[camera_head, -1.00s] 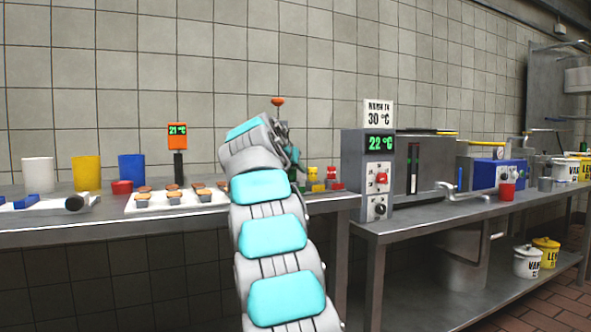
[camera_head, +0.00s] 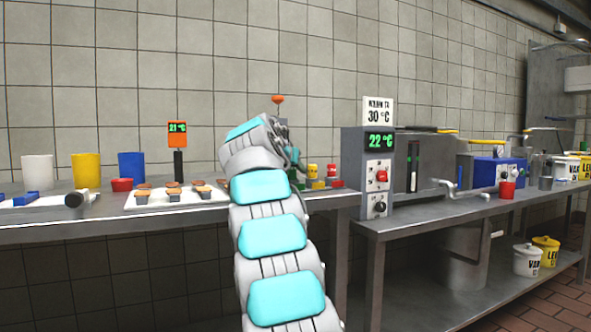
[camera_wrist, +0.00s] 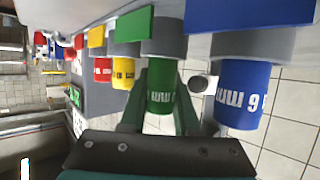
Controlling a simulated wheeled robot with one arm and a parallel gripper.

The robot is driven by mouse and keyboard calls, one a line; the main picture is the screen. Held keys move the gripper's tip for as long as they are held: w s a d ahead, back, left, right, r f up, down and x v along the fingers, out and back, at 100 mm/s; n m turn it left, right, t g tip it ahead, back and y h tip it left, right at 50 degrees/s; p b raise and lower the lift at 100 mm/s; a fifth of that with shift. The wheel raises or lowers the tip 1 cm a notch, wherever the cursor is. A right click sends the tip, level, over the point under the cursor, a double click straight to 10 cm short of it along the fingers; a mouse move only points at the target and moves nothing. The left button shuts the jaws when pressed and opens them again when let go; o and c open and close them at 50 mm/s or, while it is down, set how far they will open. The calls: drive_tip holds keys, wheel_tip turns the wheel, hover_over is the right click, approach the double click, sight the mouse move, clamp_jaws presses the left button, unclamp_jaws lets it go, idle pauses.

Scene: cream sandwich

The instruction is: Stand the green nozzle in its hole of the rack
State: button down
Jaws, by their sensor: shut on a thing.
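The green nozzle (camera_wrist: 160,92) is between the two green fingers of my gripper (camera_wrist: 158,105), which is shut on it. The wrist view is upside down. The nozzle's base meets a grey collar (camera_wrist: 163,45) beside the green tag (camera_wrist: 133,25) of the rack (camera_wrist: 202,46). It lines up with its neighbours and looks upright; I cannot tell how deep it sits. The blue nozzle (camera_wrist: 241,95) stands on one side, the yellow nozzle (camera_wrist: 123,73) and red nozzle (camera_wrist: 102,69) on the other.
In the head view the rack is on the left table (camera_head: 100,229), near its right end. A tray (camera_head: 180,203) with sandwich pieces lies left of my arm. A grey machine (camera_head: 367,160) reading 22 °C stands to the right.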

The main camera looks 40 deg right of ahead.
drive_tip(key=shift+r+p, duration=0.65)
drive_tip(key=shift+r, duration=0.3)
drive_tip(key=shift+f+b, duration=1.25)
drive_tip(key=shift+b, duration=0.1)
idle(1.0)
drive_tip(key=c, duration=0.6)
unclamp_jaws()
drive_tip(key=shift+o, duration=0.2)
drive_tip(key=shift+f, duration=0.1)
drive_tip(key=shift+s+a, duration=0.1)
drive_tip(key=shift+a, duration=0.05)
drive_tip(key=v, duration=0.7)
drive_tip(key=shift+a+r, duration=0.25)
drive_tip(key=shift+r, duration=0.05)
drive_tip(key=shift+s, duration=0.1)
